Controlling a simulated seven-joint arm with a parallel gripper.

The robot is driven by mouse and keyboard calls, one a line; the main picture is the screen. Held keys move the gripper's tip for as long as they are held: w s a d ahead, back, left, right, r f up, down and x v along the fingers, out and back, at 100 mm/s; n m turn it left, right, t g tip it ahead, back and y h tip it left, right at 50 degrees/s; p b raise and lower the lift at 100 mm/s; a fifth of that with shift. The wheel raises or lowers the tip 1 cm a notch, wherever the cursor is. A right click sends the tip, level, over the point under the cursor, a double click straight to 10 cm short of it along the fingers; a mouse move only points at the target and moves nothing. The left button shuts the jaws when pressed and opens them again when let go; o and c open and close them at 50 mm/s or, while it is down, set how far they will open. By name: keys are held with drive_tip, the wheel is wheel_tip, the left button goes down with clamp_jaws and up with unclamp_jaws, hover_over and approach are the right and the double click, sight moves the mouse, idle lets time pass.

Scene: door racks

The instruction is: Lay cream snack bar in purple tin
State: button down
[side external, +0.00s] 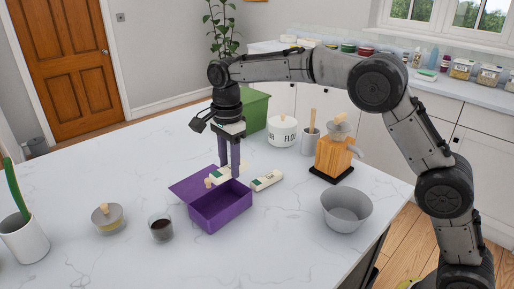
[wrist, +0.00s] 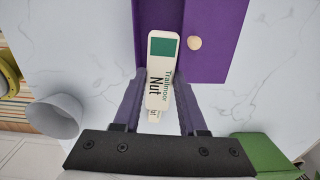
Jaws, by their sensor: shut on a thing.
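My gripper (side external: 229,172) points down above the counter, behind the purple tin. It is shut on a cream snack bar (side external: 217,176) with a green end patch, held off the counter. In the wrist view this bar (wrist: 161,65) lies lengthwise between the purple fingers and reads "Trailmoor Nut". The purple tin (side external: 224,212) stands open on the counter, its lid (side external: 190,187) tilted out at the left with a round cream knob (wrist: 194,43). A second cream bar (side external: 267,180) lies on the counter right of the tin.
A grey bowl (side external: 346,208) and a wooden block on a dark base (side external: 335,157) stand right. A flour pot (side external: 282,131) and green box (side external: 255,112) stand behind. The front counter is clear.

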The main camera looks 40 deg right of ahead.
sight(220, 174)
drive_tip(key=a, duration=0.2)
drive_tip(key=a+f, duration=0.1)
drive_tip(key=shift+s+a+f+n, duration=0.1)
drive_tip(key=shift+s+a+n, duration=0.05)
drive_tip(key=shift+s+n, duration=0.2)
drive_tip(key=shift+f, duration=1.8)
drive_tip(key=shift+c, duration=1.9)
unclamp_jaws()
wheel_tip(220, 174, up, 13)
drive_tip(key=shift+w+f, duration=0.1)
drive_tip(key=shift+f, duration=0.1)
drive_tip(key=shift+r, duration=0.6)
